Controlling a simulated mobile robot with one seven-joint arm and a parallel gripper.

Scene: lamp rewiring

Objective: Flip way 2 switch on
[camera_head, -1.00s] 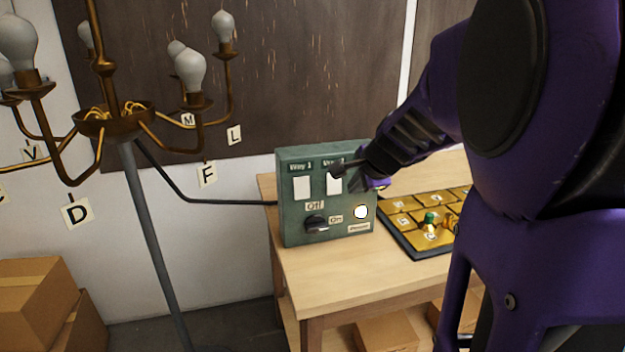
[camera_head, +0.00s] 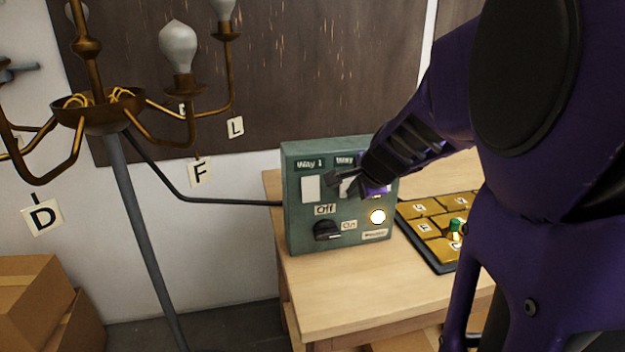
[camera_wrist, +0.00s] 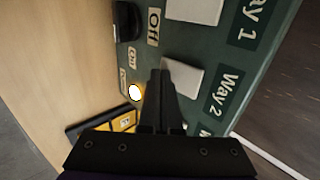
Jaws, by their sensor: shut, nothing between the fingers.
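The green control box (camera_head: 298,225) stands on the wooden table. Its Way 2 switch (camera_head: 346,190) is a white plate under the Way 2 label, partly covered by my gripper (camera_head: 334,181) in the head view. In the wrist view the box is turned sideways, and the Way 2 switch (camera_wrist: 183,77) lies just beyond and right of my fingertips (camera_wrist: 160,74). My gripper is shut and empty, its tips close to the switch's edge. I cannot tell if they touch it. The switch's tilt is unclear.
The Way 1 switch (camera_head: 311,188) is left of Way 2. Below are a black knob (camera_head: 327,230) between Off and On labels and a glowing white round light (camera_head: 377,217). A tray of gold tiles (camera_head: 428,228) lies to the right. A chandelier (camera_head: 97,110) stands at left.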

